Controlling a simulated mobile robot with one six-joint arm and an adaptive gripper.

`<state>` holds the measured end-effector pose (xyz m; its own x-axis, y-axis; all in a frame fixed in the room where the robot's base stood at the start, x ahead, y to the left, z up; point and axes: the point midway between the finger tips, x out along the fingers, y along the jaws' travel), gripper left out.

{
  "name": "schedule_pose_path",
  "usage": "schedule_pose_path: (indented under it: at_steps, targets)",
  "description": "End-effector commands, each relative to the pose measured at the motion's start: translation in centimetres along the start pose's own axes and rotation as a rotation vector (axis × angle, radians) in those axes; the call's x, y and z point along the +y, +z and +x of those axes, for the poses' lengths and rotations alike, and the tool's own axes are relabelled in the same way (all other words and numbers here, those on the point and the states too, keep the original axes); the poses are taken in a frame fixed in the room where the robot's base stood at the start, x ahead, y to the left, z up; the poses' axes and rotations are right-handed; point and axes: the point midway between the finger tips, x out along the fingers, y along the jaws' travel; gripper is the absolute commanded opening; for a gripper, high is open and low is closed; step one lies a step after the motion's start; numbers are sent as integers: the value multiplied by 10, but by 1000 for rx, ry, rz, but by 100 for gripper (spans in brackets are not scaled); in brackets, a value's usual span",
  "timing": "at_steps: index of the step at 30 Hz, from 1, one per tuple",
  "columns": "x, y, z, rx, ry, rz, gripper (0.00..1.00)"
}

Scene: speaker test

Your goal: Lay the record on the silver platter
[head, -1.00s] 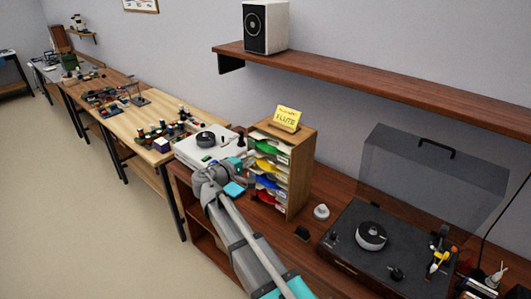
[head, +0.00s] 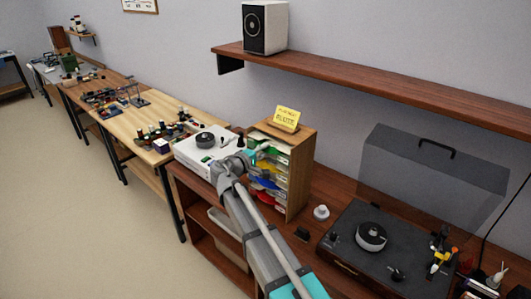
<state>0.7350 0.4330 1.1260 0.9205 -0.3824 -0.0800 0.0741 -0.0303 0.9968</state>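A wooden rack (head: 299,175) holds several flat items in its slots, with green (head: 275,150), yellow, blue and red parts showing. I cannot tell which one is the record. My gripper (head: 249,158) is at the rack's left front edge, by the upper slots. Its fingers are mostly hidden behind my wrist, so its opening and any grip do not show. A black turntable (head: 345,258) at right has a round platter with a silver side (head: 371,236) and a dark top. A white turntable (head: 192,150) left of the rack carries a dark disc (head: 205,139).
A yellow card (head: 286,117) stands on the rack. A clear raised lid (head: 430,175) stands behind the black turntable. A small white knob-like object (head: 321,212) and a black block (head: 301,234) sit between rack and turntable. A shelf (head: 370,85) with a speaker (head: 265,27) hangs above.

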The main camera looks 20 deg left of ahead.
Motion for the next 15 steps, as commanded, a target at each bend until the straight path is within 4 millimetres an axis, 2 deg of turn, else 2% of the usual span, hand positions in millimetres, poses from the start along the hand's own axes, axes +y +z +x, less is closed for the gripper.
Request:
schedule_pose_path:
  at_steps: [4,13,15]
  targets:
    - [0,0,0,0,0,0,30]
    - [0,0,-1,1,0,0,2]
    - [0,0,-1,1,0,0,0]
